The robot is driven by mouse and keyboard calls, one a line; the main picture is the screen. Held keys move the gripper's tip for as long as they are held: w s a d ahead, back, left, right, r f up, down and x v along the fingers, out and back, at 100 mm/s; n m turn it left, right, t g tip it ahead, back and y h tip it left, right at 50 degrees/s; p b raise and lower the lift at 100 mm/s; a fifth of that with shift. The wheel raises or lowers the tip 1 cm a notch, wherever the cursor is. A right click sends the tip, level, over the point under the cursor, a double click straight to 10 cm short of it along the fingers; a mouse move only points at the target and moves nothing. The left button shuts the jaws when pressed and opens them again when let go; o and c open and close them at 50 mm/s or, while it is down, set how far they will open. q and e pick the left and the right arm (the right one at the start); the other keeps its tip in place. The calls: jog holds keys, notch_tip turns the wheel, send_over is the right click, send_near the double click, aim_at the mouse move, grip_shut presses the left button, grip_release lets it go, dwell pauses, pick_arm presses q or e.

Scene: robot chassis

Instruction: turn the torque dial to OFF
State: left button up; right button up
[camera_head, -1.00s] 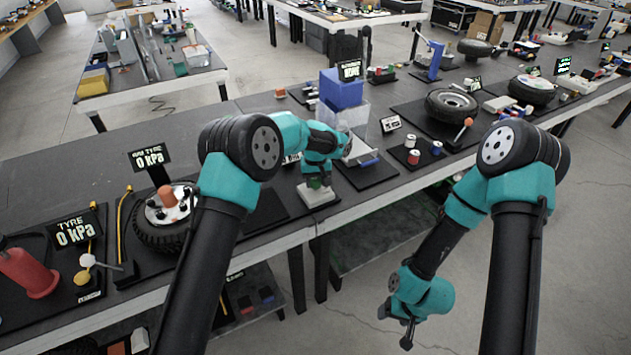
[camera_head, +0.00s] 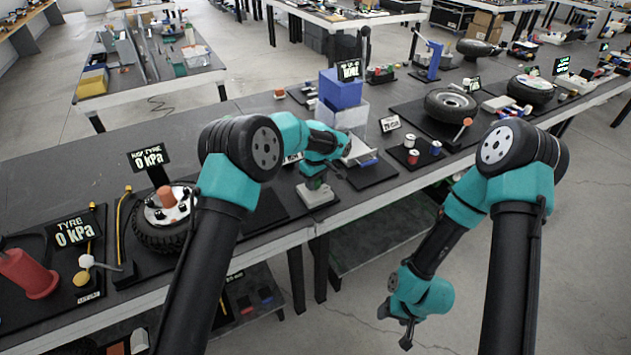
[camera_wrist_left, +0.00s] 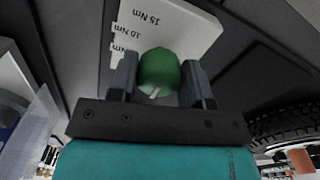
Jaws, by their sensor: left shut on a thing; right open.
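The torque dial (camera_wrist_left: 160,70) is a round green knob on a pale box (camera_wrist_left: 175,28) marked 15 Nm and 10 Nm, with another Nm label partly hidden. A small white pointer shows on the knob's near side in the left wrist view. My left gripper (camera_wrist_left: 158,80) is shut on the knob, one finger on each side. In the head view, my left gripper (camera_head: 315,183) stands over the pale box (camera_head: 317,195) near the bench's front edge. An OFF mark is not visible. My right gripper (camera_head: 408,332) is open and empty, low in front of the bench.
A tyre with a hub (camera_head: 165,220) lies left of my left arm. A blue block on a clear bin (camera_head: 341,90) stands behind the dial. Small red and blue cans (camera_head: 413,157) stand to the right. Floor around my right gripper is clear.

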pick_arm(q)
jog(key=o, duration=0.9)
jog(key=shift+r, duration=0.15)
notch_tip(320, 180, up, 17)
dwell(0.4)
